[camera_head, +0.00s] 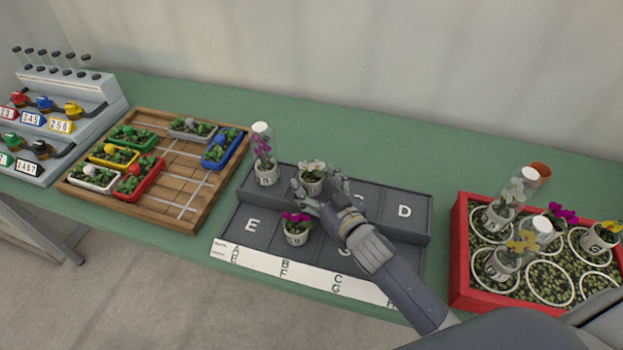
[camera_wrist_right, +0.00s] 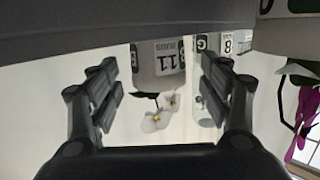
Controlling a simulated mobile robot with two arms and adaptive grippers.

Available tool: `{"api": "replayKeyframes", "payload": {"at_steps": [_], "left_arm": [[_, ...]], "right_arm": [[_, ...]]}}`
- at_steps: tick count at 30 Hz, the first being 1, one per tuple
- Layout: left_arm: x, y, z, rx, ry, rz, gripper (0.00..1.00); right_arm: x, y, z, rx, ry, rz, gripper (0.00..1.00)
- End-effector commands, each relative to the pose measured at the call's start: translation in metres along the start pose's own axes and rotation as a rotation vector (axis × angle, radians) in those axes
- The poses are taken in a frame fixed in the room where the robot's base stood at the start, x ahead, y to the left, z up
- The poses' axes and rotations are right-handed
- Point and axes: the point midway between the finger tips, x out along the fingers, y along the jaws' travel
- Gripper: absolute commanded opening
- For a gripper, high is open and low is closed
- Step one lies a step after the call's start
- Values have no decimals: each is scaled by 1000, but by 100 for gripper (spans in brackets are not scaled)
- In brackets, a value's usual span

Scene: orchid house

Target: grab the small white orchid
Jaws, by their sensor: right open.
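The small white orchid (camera_head: 313,168) stands upright in a pale pot on the back row of the grey stepped stand (camera_head: 405,192), left of the D square. My right gripper (camera_head: 318,194) is just in front of it, fingers open and pointing at the pot. In the right wrist view, which is upside down, the white orchid's pot (camera_wrist_right: 158,60), labelled 11, shows between the two open fingers (camera_wrist_right: 160,78), with the white flowers (camera_wrist_right: 160,115) hanging below it in the picture. I cannot tell whether either finger touches the pot. My left gripper is not in view.
A magenta orchid (camera_head: 296,228) stands close on the front row. A purple orchid under a clear cover (camera_head: 263,152) stands to the left. A red crate (camera_head: 458,262) with several potted orchids is at right. A wooden tray (camera_head: 180,185) lies at left. Green table behind the stand is clear.

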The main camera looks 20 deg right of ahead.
Motion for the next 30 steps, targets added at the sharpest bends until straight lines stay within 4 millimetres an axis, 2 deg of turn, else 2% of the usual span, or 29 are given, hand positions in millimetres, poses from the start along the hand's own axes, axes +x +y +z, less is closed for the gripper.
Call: {"api": "replayKeyframes", "payload": {"at_steps": [3, 6, 14, 15, 21, 22, 30], "left_arm": [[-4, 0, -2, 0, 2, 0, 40], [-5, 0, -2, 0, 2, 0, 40], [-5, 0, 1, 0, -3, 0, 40], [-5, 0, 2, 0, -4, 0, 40], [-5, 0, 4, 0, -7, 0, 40], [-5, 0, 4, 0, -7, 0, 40], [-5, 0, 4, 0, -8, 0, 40]], "right_arm": [[16, 1, -1, -1, 2, -1, 72], [23, 0, -1, -1, 1, -1, 72], [26, 0, 1, 0, 0, -1, 72], [26, 0, 1, 0, 0, -1, 69], [25, 0, 1, 0, 0, -1, 24], [25, 0, 1, 0, 0, -1, 20], [25, 0, 0, 0, 1, -1, 20]]}}
